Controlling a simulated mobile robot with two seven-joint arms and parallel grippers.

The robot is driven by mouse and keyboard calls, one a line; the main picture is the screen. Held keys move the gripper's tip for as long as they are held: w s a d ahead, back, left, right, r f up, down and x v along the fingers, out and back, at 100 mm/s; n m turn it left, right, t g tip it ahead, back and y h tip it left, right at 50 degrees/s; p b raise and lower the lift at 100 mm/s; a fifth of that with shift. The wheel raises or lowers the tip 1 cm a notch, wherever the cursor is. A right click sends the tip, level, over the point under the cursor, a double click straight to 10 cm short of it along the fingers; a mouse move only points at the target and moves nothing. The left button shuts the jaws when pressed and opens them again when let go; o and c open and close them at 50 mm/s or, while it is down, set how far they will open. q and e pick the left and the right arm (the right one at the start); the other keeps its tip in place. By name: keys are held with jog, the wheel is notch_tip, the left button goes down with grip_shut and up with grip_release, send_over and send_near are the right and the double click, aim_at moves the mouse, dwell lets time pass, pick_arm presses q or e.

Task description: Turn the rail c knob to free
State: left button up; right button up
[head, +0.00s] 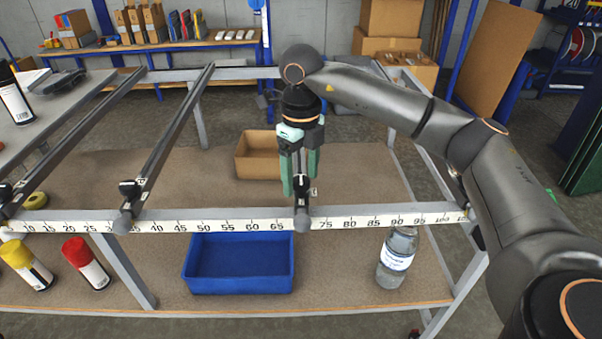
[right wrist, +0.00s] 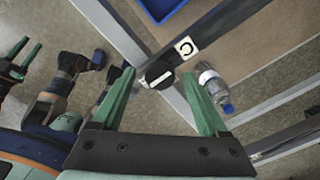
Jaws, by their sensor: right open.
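In the right wrist view, the rail C knob (right wrist: 158,76) is dark with a pale pointer bar and sits on the rail (right wrist: 215,35), beside a white label with a C-like mark (right wrist: 187,47). My right gripper (right wrist: 168,98) is open, with its green fingers apart on either side of the knob; I cannot tell whether they touch it. In the head view my right gripper (head: 301,190) points down over the near end of this rail and largely hides the knob. A green-fingered gripper at the left of the right wrist view looks like my left one (right wrist: 15,65); its opening is unclear.
A ruler-marked front bar (head: 360,223) crosses the frame. Two other rails (head: 170,135) (head: 85,130) lie left. A blue bin (head: 238,285), a labelled bottle (head: 397,258), a cardboard box (head: 242,170) and yellow and red cans (head: 25,265) (head: 87,263) stand on the lower shelf.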

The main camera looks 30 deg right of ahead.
aim_at(301, 179)
pick_arm(q)
jog(key=shift+s+a+r+p, duration=0.2)
jog(key=shift+a+r+p, duration=0.45)
jog(key=shift+p, duration=0.4)
pick_arm(e)
notch_tip(301, 179, up, 13)
jog(key=shift+f, duration=0.2)
pick_arm(q)
jog(key=shift+d, duration=0.1)
